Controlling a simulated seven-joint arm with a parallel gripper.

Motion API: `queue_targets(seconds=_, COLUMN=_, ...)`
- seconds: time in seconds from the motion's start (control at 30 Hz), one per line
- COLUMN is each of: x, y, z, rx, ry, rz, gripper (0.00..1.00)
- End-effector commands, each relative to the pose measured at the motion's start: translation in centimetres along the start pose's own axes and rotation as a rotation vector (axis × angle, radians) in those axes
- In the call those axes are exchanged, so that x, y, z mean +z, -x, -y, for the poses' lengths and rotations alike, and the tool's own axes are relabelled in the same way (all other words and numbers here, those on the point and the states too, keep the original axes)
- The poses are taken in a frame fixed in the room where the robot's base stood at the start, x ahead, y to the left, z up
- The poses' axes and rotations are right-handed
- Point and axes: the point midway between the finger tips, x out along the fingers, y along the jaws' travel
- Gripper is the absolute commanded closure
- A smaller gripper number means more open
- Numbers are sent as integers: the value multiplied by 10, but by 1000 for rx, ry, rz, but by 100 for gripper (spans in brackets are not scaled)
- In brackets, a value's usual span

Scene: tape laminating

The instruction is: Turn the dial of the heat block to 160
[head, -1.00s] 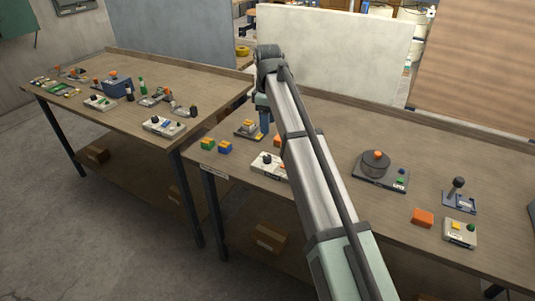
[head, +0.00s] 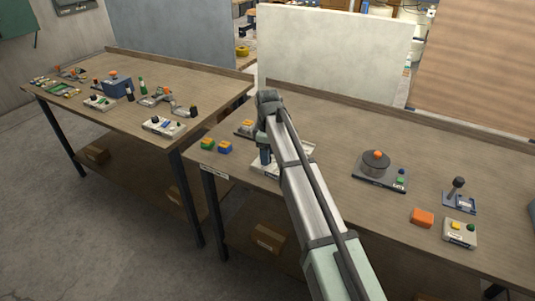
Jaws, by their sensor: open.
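My gripper (head: 265,159) points down at the near edge of the right-hand table, in front of a light-coloured control box (head: 258,169). My arm hides much of this box and what is behind it. No dial number or label can be read, and I cannot tell for certain which device is the heat block. The gripper looks empty; its fingertips are small and close to the box, and I cannot tell whether they touch it.
Green-yellow and blue-orange blocks (head: 225,147) lie left of my gripper. A round dark device with an orange top (head: 375,162), an orange block (head: 422,217), a joystick (head: 458,190) and a button box (head: 460,233) stand to the right. A second table (head: 190,92) with several devices is at left.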

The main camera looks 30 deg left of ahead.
Motion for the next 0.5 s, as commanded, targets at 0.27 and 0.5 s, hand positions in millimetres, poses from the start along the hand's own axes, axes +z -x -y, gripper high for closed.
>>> queue_targets(seconds=0.27, x=0, y=-3, z=0, rx=0, ry=0, rz=0, gripper=41)
queue_targets(seconds=0.5, x=0, y=-2, z=0, rx=0, ry=0, rz=0, gripper=57)
